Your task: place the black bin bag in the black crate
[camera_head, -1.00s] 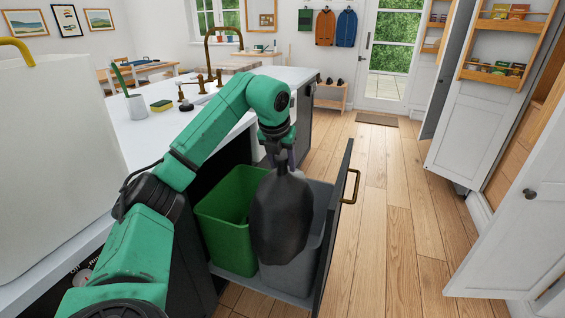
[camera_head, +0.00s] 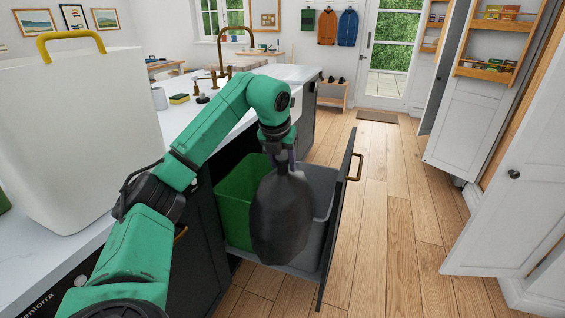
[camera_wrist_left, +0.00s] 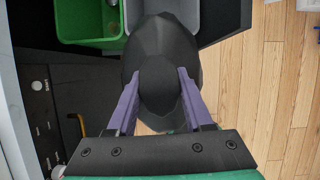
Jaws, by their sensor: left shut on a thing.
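My left gripper (camera_head: 282,162) is shut on the top of the black bin bag (camera_head: 281,218). The bag hangs upright and full below the fingers, in front of the pull-out bins in the head view. In the left wrist view the purple fingers (camera_wrist_left: 159,80) close on both sides of the bag's neck, and the bag's dark bulk (camera_wrist_left: 160,42) spreads beyond them. I see no black crate in either view. My right gripper is not in view.
An open drawer with a dark front (camera_head: 341,215) holds a green bin (camera_head: 236,205) and a grey bin (camera_head: 322,190), partly hidden by the bag. A white container with a yellow handle (camera_head: 75,130) stands on the counter at left. Wooden floor (camera_head: 400,220) is clear at right.

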